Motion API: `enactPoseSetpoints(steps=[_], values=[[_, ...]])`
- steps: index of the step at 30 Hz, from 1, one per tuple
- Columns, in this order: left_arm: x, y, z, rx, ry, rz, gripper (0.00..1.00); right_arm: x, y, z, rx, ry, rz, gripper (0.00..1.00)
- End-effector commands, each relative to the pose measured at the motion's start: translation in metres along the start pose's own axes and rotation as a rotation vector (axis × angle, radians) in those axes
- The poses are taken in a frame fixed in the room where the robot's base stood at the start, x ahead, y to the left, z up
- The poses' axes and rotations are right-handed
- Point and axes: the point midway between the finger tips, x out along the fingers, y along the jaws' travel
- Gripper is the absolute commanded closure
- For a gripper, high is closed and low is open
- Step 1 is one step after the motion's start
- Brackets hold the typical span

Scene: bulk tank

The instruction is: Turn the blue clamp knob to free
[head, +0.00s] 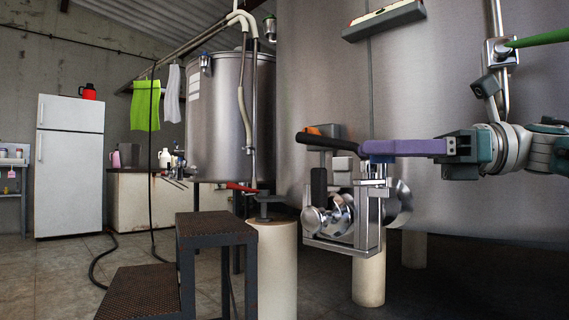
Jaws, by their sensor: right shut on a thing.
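A valve assembly with a bright metal bracket (368,222) stands in front of the large steel tank. My right gripper (460,147) comes in from the right and is shut on the right end of the purple handle. The handle lies about level. The jaws are clear of the blue part, to its right. My left gripper is not in view.
A black lever (323,142) lies left of the purple handle. A green handle (540,38) sits on a fitting above my right arm. A dark two-step stool (215,232) stands at front left, beside a pale tank leg (273,265). A fridge (70,165) stands far left.

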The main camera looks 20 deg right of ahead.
Motion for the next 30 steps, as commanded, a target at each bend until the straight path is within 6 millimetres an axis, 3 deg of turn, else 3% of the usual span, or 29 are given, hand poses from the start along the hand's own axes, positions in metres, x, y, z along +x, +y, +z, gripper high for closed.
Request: enactPoseSetpoints(steps=[12, 30], values=[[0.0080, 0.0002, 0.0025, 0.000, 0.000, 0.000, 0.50, 0.0009, 0.0002, 0.0008, -0.002, -0.001, 0.126, 1.00], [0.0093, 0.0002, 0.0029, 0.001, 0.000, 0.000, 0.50, 0.0010, 0.0006, 0.0000, -0.003, 0.001, 0.158, 1.00]])
